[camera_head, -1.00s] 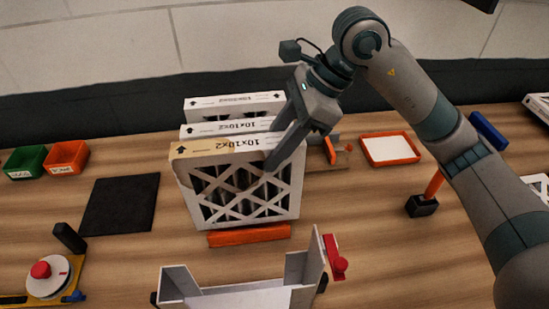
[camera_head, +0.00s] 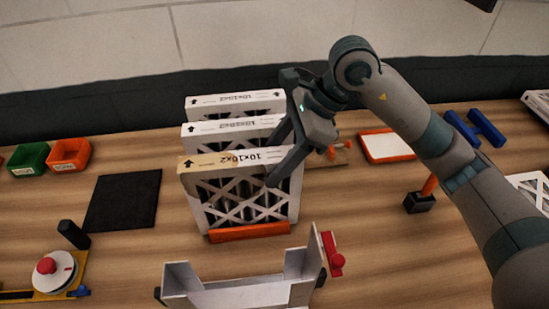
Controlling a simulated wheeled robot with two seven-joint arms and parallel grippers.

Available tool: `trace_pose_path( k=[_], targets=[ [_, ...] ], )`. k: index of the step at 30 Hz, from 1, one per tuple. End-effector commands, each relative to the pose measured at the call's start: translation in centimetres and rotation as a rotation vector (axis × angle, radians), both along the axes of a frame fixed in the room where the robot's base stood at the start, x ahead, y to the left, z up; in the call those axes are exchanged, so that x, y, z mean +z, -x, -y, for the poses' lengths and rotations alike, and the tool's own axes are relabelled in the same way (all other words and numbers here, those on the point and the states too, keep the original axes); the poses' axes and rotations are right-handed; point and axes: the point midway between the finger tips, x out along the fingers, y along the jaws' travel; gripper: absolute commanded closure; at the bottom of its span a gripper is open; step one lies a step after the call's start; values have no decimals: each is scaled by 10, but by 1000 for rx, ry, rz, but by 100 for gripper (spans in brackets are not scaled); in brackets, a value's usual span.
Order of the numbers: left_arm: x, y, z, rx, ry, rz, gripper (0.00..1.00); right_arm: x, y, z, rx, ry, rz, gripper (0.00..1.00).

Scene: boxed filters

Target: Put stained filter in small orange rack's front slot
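The stained filter (camera_head: 222,165) is the front one of three white boxed filters marked 10x10x2, with a tan stain on the left of its top edge. It stands upright, its lower edge at the small orange rack (camera_head: 250,232), of which only a front strip shows. My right gripper (camera_head: 277,160) is at the filter's top right, one finger in front of its face and the other behind it. It appears shut on the filter; the rear contact is hidden. My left gripper is not in view.
Two more filters, a middle one (camera_head: 232,126) and a rear one (camera_head: 235,101), stand close behind. A grey metal holder (camera_head: 240,293) with a red clamp (camera_head: 332,253) is in front. A black mat (camera_head: 122,200) lies left; an orange-rimmed tray (camera_head: 388,157) lies right.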

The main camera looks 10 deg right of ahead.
Motion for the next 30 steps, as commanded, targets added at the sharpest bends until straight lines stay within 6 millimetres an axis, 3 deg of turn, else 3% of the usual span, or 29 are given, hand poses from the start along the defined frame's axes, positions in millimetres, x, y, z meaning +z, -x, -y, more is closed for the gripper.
trace_pose_path(
  k=[16, 30],
  targets=[
    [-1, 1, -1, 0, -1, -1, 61, 8, -1, 4, -2, 1, 3, 46],
    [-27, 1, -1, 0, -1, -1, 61, 73, -1, 45, -3, 0, 3, 46]
  ],
)
